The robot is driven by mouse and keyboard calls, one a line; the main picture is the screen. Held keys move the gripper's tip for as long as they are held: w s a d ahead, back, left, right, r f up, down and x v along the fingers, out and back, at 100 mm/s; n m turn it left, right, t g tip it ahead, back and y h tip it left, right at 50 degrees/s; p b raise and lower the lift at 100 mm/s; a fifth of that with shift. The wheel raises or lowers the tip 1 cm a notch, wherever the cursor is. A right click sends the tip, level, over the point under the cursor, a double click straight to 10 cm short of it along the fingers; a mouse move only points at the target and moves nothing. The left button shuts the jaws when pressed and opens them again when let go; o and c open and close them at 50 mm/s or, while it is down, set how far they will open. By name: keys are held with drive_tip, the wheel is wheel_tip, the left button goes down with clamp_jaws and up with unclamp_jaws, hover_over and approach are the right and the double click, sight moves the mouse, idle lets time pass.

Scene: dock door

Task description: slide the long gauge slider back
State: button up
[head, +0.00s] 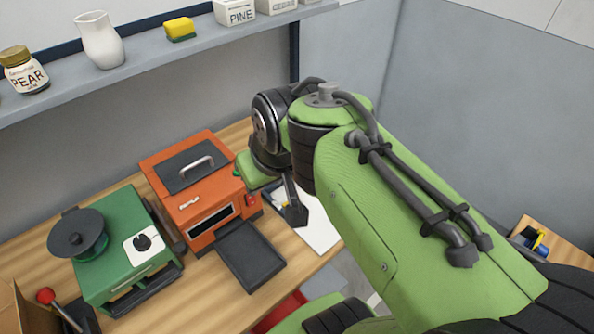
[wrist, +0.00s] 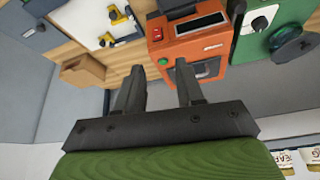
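A white gauge board (wrist: 84,22) lies on the bench at the upper left of the wrist view. On it are two yellow-and-dark slider pieces, one nearer (wrist: 107,40) and one farther (wrist: 118,16); I cannot tell which is the long one. In the head view my arm partly hides the white board (head: 318,232), and the sliders are not clear there. My gripper (wrist: 160,72) is open and empty, its two fingers apart. It points toward the orange machine's front, beside the board and not touching a slider. In the head view my gripper (head: 294,212) hangs in front of the board.
The orange machine (head: 213,226) with a dark tray (head: 250,256) stands left of the board. A green machine (head: 120,225) is farther left. A shelf (head: 140,62) with jars runs above.

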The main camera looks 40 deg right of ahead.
drive_tip(key=w+d+f+m+b, duration=0.1)
drive_tip(key=w+d+f+b, duration=0.1)
drive_tip(key=w+d+f, duration=0.45)
drive_tip(key=w+d+f+m+g+h+b, duration=0.1)
drive_tip(key=d+f+b, duration=0.15)
drive_tip(key=d, duration=0.65)
drive_tip(key=w+d+f+m+b, duration=0.1)
drive_tip(key=w+d+f+b, duration=0.15)
drive_tip(key=d+f, duration=0.35)
drive_tip(key=x, duration=0.4)
drive_tip(key=b+x, duration=0.1)
drive_tip(key=x, duration=0.4)
drive_tip(key=w+d+b+x, duration=0.1)
drive_tip(key=x, duration=0.4)
drive_tip(key=shift+w, duration=0.2)
drive_tip(key=shift+r, duration=0.1)
clamp_jaws()
drive_tip(key=shift+d, duration=0.1)
